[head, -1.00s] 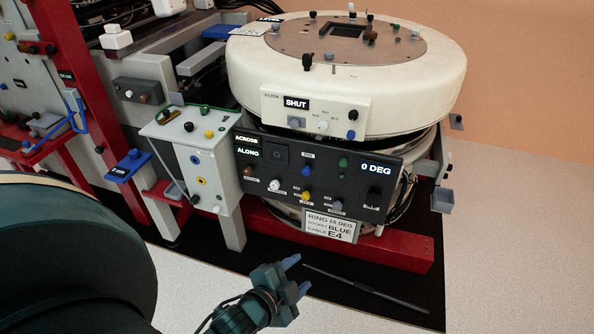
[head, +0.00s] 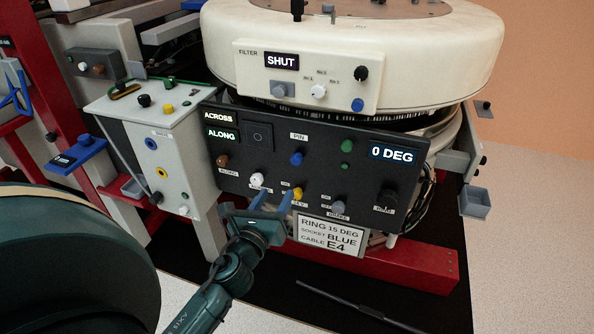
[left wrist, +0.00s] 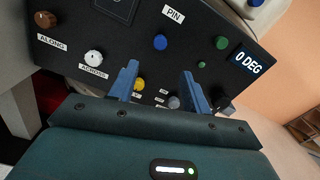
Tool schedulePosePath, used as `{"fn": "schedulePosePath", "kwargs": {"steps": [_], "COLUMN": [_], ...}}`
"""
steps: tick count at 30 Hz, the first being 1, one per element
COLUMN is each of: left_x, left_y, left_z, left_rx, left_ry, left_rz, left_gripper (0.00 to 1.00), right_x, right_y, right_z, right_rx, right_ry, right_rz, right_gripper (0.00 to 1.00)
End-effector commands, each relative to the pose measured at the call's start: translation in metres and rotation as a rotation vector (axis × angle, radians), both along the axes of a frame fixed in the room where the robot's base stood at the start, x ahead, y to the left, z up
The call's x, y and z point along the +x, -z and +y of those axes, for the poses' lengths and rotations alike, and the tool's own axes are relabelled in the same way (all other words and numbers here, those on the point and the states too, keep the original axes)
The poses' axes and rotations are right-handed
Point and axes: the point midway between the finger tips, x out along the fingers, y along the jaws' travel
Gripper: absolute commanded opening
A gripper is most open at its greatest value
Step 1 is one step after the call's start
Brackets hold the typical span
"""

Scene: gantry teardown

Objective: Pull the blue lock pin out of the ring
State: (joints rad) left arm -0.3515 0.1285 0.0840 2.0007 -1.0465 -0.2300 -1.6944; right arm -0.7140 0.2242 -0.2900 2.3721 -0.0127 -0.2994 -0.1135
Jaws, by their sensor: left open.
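A blue knob (head: 296,159) sits under the label PIN on the dark control panel (head: 233,180); I take it as the lock pin. It shows in the left wrist view (left wrist: 160,41) beyond my fingertips, with nothing gripping it. My left gripper (head: 276,200) is in front of the panel's lower part, below the blue knob, near the white and yellow knobs. Its two blue fingers (left wrist: 158,75) are apart and empty. The ring (head: 350,50) is the large cream drum above the panel. My right gripper is not in view.
White, yellow, grey, green and black knobs crowd the panel around the blue one. A display (head: 394,153) reads 0 DEG. A label plate (head: 328,236) reads RING 15 DEG, SOCKET BLUE, CABLE E4. A white box (head: 158,150) stands left. A dark rod (head: 355,304) lies on the black mat.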

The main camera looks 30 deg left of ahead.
Motion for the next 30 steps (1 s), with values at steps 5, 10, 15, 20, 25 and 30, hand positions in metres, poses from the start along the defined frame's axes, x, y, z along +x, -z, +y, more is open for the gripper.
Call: {"fn": "schedulePosePath", "kwargs": {"steps": [5, 10, 15, 20, 25, 30], "left_x": [0.017, 0.05, 0.085, 0.11, 0.124, 0.128], "left_y": [-0.002, -0.002, -0.001, 0.0, 0.0, -0.001], "left_z": [0.004, 0.012, 0.02, 0.026, 0.029, 0.03], "left_rx": [0.001, 0.002, 0.001, -0.002, -0.002, -0.002], "left_ry": [0.001, 0.0, 0.0, 0.001, 0.0, 0.001], "left_rz": [-0.003, -0.004, -0.003, -0.002, 0.0, 0.0], "left_gripper": [0.48, 0.48, 0.48, 0.48, 0.48, 0.48], "right_x": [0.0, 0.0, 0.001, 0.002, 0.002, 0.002], "right_y": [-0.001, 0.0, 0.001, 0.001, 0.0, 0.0], "right_z": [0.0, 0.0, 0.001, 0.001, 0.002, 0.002], "right_rx": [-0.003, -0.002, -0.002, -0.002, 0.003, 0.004], "right_ry": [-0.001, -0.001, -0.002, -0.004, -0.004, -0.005], "right_rz": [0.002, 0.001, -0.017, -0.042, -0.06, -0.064], "right_gripper": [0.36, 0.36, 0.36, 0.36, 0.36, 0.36]}}
